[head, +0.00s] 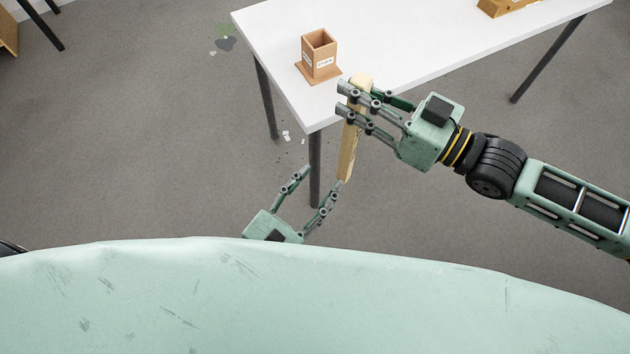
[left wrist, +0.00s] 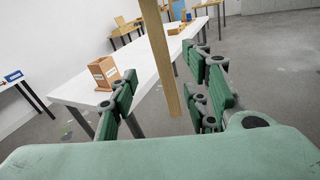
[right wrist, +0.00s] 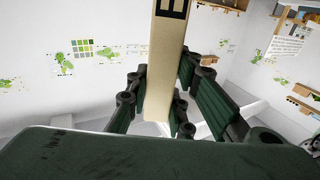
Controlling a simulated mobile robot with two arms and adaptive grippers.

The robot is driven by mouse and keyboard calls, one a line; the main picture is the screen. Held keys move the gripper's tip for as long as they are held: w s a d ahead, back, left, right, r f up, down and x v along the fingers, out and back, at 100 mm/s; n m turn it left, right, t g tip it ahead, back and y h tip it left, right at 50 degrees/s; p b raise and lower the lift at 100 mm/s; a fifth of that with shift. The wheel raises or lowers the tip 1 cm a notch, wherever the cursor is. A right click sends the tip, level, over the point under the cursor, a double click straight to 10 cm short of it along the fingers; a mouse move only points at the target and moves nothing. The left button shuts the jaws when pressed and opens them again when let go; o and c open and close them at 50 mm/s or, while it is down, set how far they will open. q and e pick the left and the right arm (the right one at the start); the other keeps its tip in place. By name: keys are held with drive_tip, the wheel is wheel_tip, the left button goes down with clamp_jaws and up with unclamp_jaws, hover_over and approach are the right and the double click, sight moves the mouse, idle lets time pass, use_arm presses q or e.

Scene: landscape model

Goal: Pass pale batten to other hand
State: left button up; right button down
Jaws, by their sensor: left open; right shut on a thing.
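The pale batten (head: 349,150) is a long wooden stick, held hanging steeply downward past the front corner of the white table. My right gripper (head: 353,98) is shut on it near its upper end. In the right wrist view the batten (right wrist: 165,65) runs between the fingers and bears a dark printed mark. My left gripper (head: 321,177) is open, below and left of the right one, its fingers pointing up. In the left wrist view the batten (left wrist: 163,60) reaches down from above, its lower end between the open left fingers (left wrist: 165,95). I cannot tell whether it touches them.
A white table (head: 400,40) stands behind the grippers, its legs near the left gripper. An open brown box (head: 319,60) with labels stands near its left corner. Another wooden item (head: 505,7) lies at the far right.

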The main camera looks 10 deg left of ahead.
sight(347, 144)
use_arm(q)
drive_tip(key=shift+n, duration=0.8)
drive_tip(key=w+d, duration=0.1)
drive_tip(key=w, duration=0.1)
drive_tip(key=w+d+r, duration=0.1)
drive_tip(key=w, duration=0.1)
drive_tip(key=w+d+r, duration=0.1)
drive_tip(key=w, duration=0.1)
drive_tip(key=shift+w+d, duration=0.1)
drive_tip(key=shift+d, duration=0.2)
drive_tip(key=shift+x, duration=2.3)
drive_tip(key=shift+a, duration=0.1)
drive_tip(key=shift+c, duration=0.6)
clamp_jaws()
use_arm(e)
drive_tip(key=c, duration=1.5)
unclamp_jaws()
drive_tip(key=shift+d, duration=0.1)
